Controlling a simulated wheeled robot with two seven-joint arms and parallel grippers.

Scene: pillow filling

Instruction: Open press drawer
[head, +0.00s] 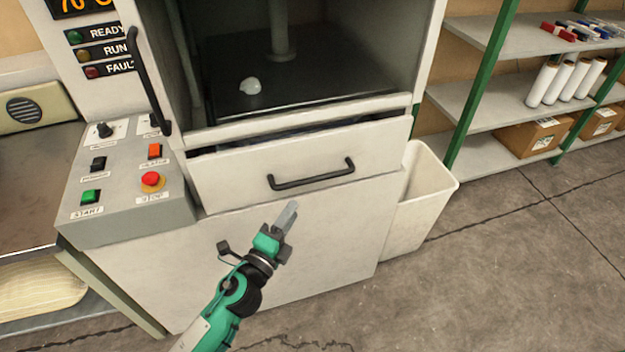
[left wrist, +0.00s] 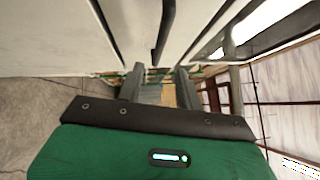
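The press drawer (head: 240,166) is a white front panel below the press chamber, with a dark bar handle (head: 312,175). A dark gap shows along the drawer's top edge; I cannot tell how far out it stands. My left gripper (head: 285,222) is in front of the lower panel, just below and left of the handle, apart from it. In the left wrist view my left gripper's two fingers (left wrist: 160,85) are spread with nothing between them. The dark handle (left wrist: 165,25) shows beyond the fingertips, roughly in line with the gap. My right gripper is not in view.
A control panel (head: 125,178) with buttons and a red stop knob juts out left of the drawer. A white bin (head: 422,198) stands against the press's right side. Shelves (head: 490,100) with rolls and boxes stand at the right. The floor (head: 480,280) in front is clear.

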